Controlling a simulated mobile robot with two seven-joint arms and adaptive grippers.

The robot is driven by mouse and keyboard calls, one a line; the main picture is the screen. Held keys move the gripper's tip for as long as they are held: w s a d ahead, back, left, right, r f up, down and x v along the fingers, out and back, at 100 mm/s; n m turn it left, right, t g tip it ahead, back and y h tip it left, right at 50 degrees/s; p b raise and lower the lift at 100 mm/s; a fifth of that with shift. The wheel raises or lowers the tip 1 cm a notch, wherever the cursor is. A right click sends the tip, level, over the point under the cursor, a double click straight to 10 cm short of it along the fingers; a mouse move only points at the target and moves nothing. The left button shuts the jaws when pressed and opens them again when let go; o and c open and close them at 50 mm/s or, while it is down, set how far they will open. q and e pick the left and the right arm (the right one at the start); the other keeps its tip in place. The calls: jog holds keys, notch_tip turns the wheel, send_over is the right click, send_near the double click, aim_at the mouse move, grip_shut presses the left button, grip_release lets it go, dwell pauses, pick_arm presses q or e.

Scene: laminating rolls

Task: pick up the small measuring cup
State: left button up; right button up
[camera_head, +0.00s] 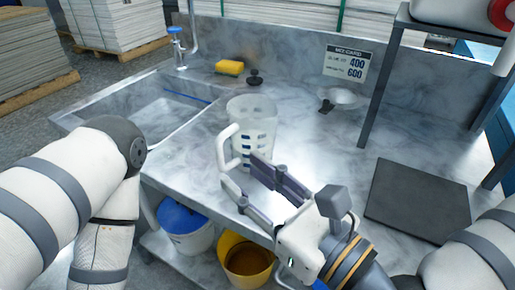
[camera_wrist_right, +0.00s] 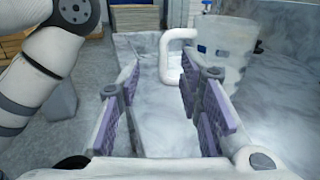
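A clear measuring jug (camera_head: 252,128) with a white handle stands upright on the marble-look counter, left of the middle. Its body also shows at the upper right of the right wrist view (camera_wrist_right: 226,45). A small pale cup or scoop with a dark handle (camera_head: 341,96) lies near the back wall; I cannot tell for sure whether it is the small measuring cup. My right gripper (camera_head: 240,172) is open and empty at the counter's front edge, just in front of the jug. In the right wrist view the jug's handle shows beyond the open fingers. My left gripper is out of view.
A sink (camera_head: 150,108) is at the left, with a yellow sponge (camera_head: 229,67) and a black stopper (camera_head: 254,78) behind the jug. A dark board (camera_head: 418,198) lies at the right beside a shelf frame (camera_head: 383,75). Buckets (camera_head: 245,258) stand below the counter.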

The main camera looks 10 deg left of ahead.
aim_at(222, 158)
jog(key=x, duration=0.5)
jog(key=f+x, duration=0.1)
jog(key=x, duration=0.2)
jog(key=shift+w+f, duration=0.1)
jog(key=shift+w, duration=0.15)
grip_shut()
